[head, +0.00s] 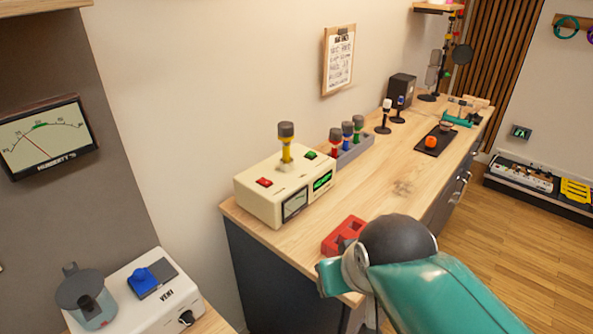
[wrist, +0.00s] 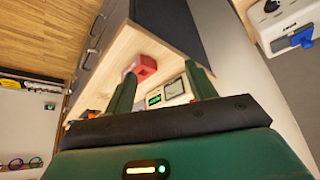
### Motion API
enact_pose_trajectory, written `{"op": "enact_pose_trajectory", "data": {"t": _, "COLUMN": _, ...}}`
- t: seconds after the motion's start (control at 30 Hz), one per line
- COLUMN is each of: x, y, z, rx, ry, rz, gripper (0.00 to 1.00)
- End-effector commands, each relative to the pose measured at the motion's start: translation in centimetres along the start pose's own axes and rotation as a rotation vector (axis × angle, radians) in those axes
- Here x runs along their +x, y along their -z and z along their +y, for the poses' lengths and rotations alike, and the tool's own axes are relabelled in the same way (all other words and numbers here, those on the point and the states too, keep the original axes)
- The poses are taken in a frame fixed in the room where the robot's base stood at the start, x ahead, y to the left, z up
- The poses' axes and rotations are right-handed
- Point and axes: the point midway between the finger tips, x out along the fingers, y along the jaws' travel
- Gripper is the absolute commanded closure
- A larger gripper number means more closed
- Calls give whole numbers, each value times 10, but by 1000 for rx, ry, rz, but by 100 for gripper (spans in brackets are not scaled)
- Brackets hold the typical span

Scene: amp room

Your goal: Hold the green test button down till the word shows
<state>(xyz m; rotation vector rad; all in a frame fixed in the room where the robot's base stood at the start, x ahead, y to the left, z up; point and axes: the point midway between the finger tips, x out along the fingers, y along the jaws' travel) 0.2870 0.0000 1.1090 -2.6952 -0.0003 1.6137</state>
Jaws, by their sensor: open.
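The cream tester box (head: 268,190) stands on the wooden counter in the head view. The green test button (head: 310,155) is on its top towards the back, with a red button (head: 264,182) nearer the front. A yellow piece with a dark cap (head: 286,145) stands upright between them. A green-lit display (head: 322,181) is on its side; its text is too small to read. The box's meter (wrist: 174,88) and display (wrist: 154,99) show between my fingers in the wrist view. My gripper (wrist: 162,72) is open and empty, apart from the box; the green button is not visible there.
A red block with cut-outs (head: 343,235) lies near the counter's front edge, close to my arm. A grey rack (head: 354,150) with red, blue and green capped pieces stands right behind the box.

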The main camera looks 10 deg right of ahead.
Motion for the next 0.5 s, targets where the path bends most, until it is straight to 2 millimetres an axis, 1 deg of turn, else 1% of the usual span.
{"op": "enact_pose_trajectory", "data": {"t": 0.03, "x": 0, "y": 0, "z": 0, "rx": 0, "ry": 0, "rz": 0, "gripper": 54}}
{"op": "enact_pose_trajectory", "data": {"t": 0.17, "x": 0, "y": 0, "z": 0, "rx": 0, "ry": 0, "rz": 0, "gripper": 80}}
{"op": "enact_pose_trajectory", "data": {"t": 0.2, "x": 0, "y": 0, "z": 0, "rx": 0, "ry": 0, "rz": 0, "gripper": 88}}
{"op": "enact_pose_trajectory", "data": {"t": 0.27, "x": 0, "y": 0, "z": 0, "rx": 0, "ry": 0, "rz": 0, "gripper": 100}}
{"op": "enact_pose_trajectory", "data": {"t": 0.5, "x": 0, "y": 0, "z": 0, "rx": 0, "ry": 0, "rz": 0, "gripper": 100}}
